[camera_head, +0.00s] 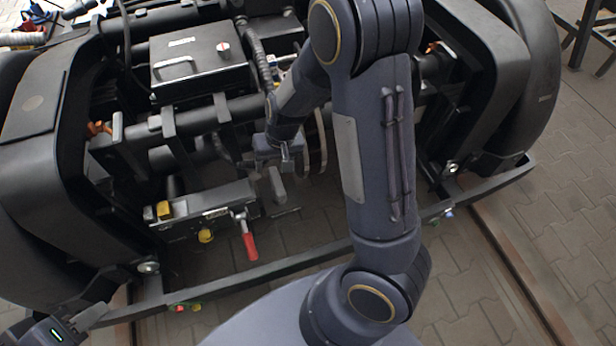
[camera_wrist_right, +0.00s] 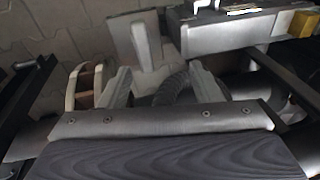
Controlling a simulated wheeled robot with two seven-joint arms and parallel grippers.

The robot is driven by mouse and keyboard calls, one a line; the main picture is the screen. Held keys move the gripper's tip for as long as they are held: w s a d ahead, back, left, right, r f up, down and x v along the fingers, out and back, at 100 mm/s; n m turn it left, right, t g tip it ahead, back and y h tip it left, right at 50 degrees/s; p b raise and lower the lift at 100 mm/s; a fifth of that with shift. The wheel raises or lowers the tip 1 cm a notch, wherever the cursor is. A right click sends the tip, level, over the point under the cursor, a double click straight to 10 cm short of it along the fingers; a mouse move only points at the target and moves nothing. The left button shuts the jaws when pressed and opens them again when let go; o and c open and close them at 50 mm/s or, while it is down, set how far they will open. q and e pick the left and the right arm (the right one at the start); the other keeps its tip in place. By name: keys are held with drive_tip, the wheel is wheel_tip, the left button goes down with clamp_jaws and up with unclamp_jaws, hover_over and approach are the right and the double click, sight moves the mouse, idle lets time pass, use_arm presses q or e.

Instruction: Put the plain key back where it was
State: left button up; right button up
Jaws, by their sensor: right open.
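I cannot pick out a plain key for certain in either view. A red-handled key or lever (camera_head: 245,236) hangs at the front of a low grey control box (camera_head: 205,212). The box also shows in the right wrist view (camera_wrist_right: 228,33). My right gripper (camera_head: 284,160) reaches down into the bogie, right of the box. In the right wrist view its fingers (camera_wrist_right: 160,88) are apart, with nothing visibly held. A light grey upright bracket (camera_wrist_right: 148,48) stands just beyond them. My left gripper (camera_head: 52,333) shows only partly at the bottom left corner, its fingers not clear.
A yellow block (camera_head: 164,209) and a yellow knob (camera_head: 206,236) are on the control box. A dark lidded case (camera_head: 197,62) sits above. Dark tubes and a front bar (camera_head: 300,262) surround the opening. Paving (camera_head: 560,200) lies clear at the right.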

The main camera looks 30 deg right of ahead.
drive_tip(key=s+a+r+n+t+y, duration=0.1)
drive_tip(key=s+r+t+y, duration=0.1)
drive_tip(key=s+r, duration=1.6)
drive_tip(key=shift+s+n+t, duration=0.4)
drive_tip(key=shift+s+t, duration=0.4)
drive_tip(key=shift+s, duration=0.6)
